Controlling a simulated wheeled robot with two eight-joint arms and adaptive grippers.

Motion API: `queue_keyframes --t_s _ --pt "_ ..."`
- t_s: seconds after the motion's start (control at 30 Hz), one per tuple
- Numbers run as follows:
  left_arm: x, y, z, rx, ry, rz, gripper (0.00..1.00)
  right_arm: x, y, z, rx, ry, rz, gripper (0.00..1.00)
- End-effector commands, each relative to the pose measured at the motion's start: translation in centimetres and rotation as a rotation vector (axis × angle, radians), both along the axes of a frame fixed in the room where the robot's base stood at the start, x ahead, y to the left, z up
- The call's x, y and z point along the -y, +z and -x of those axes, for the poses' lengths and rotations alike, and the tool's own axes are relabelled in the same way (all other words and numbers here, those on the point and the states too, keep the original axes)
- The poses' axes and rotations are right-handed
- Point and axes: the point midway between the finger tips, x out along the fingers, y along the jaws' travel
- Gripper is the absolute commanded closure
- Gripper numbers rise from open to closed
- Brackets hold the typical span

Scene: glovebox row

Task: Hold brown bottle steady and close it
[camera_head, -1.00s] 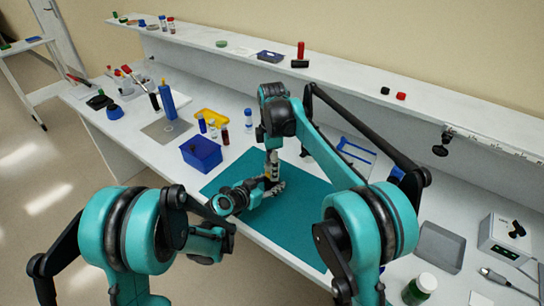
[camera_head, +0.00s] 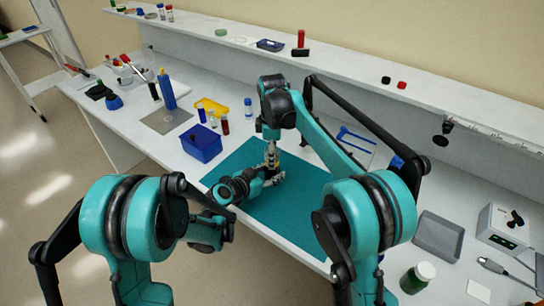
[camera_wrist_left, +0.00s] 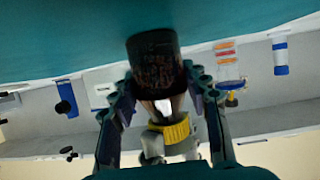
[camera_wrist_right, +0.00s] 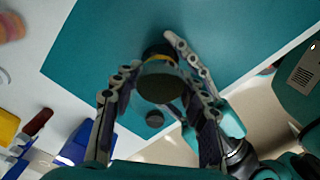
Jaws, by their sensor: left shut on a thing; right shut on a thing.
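The brown bottle (camera_wrist_left: 155,62) is dark, with print on its side. In the left wrist view it sits between the fingers of my left gripper (camera_wrist_left: 162,95), which is shut on it. In the head view my left gripper (camera_head: 272,179) is low over the teal mat (camera_head: 290,205). My right gripper (camera_head: 270,150) comes down from above, directly over it. The yellow-rimmed cap (camera_wrist_left: 175,130) is at the neck end of the bottle, between my right fingers. The right wrist view shows its grey-green round face (camera_wrist_right: 160,83). Whether the cap is seated on the neck is hidden.
The mat's right part is clear.

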Motion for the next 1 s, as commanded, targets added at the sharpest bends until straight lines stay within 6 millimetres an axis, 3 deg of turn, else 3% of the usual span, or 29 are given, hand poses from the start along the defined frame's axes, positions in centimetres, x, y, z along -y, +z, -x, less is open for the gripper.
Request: queue_keyframes --t_s 0.8,0.93,1.0 --pt "0.0 -0.01 0.0 0.0 0.0 0.0 1.0 0.0 -0.19 -0.01 -0.004 -2.042 0.0 0.91" --pt "0.01 0.0 0.01 0.0 0.0 0.0 1.0 0.0 -0.22 -0.01 -0.004 -2.298 -0.001 0.91" --pt "0.01 0.0 0.01 0.0 0.0 0.0 1.0 0.0 -0.23 -0.01 -0.005 -2.329 -0.001 0.91"
